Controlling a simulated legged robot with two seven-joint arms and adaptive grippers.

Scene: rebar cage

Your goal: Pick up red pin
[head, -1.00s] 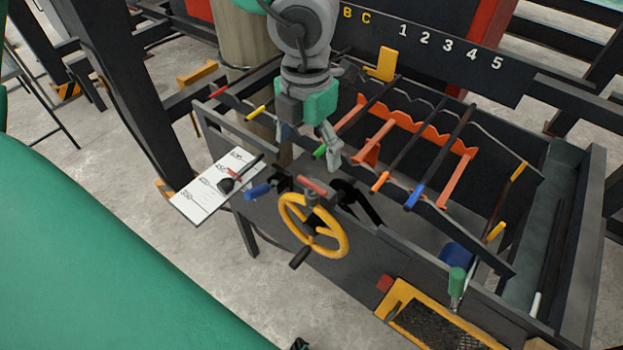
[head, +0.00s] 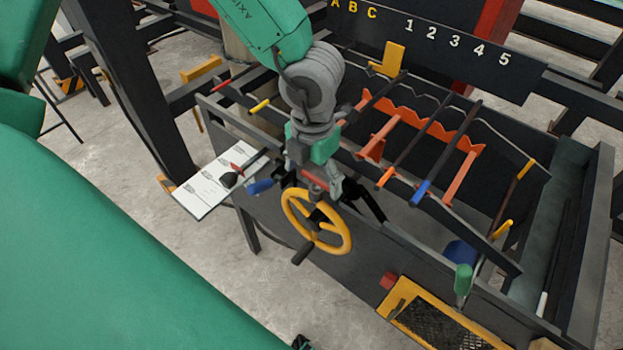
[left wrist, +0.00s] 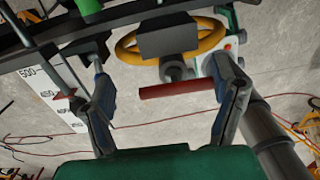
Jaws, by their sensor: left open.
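The red pin (left wrist: 175,89) lies crosswise between the open fingers of my left gripper (left wrist: 160,78) in the left wrist view. Its right end is close to the right finger; I cannot tell whether they touch. In the head view the red pin (head: 314,184) sits at the top of the stem by the yellow handwheel (head: 345,232), partly hidden by my gripper. My left gripper (head: 311,178) points down around it, with nothing held. The yellow handwheel (left wrist: 127,50) is also in the left wrist view, behind the pin.
A white scale plate (head: 203,194) with a small red pointer is left of the handwheel. Dark bars with orange and blue ends (head: 421,190) lie across the rack to the right.

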